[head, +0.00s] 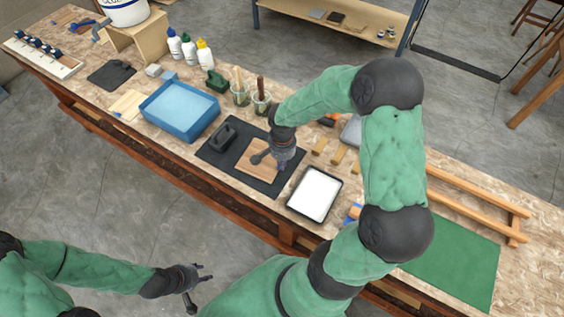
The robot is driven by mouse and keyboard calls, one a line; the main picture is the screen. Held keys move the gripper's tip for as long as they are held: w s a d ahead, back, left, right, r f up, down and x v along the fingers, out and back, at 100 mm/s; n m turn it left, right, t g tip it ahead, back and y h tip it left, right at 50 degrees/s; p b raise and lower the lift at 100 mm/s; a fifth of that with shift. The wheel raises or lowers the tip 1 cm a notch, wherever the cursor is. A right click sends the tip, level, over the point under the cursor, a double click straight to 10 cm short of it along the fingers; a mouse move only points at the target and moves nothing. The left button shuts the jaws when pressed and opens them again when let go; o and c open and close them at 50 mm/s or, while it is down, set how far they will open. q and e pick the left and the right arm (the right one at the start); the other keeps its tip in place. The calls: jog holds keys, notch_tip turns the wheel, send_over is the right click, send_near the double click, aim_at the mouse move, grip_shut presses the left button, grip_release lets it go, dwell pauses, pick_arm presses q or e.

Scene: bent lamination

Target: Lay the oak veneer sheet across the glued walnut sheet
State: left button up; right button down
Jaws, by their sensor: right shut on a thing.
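A tan-brown wooden sheet, which I take as the oak veneer sheet (248,169), is over the black mat (217,156) in the middle of the bench. My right gripper (269,163) is over this sheet, shut on it from above. The gripper covers part of the sheet, so the grip itself is hard to see. I cannot make out a separate walnut sheet or glue; it may be hidden beneath. My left gripper (199,287) is open and empty, out in front of the bench over the floor.
A black block with a handle (222,136) sits on the mat's left part. A blue tray (180,110) is to the left, with jars (262,104) behind. A white-topped tray (315,194) is close to the mat's right. A green mat (455,262) lies at right.

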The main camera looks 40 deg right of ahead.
jog(key=c, duration=1.3)
grip_release()
jog(key=o, duration=0.4)
jog(key=shift+o, duration=0.2)
jog(key=shift+r+p, duration=1.85)
jog(key=shift+r, duration=1.2)
jog(key=shift+f, duration=0.1)
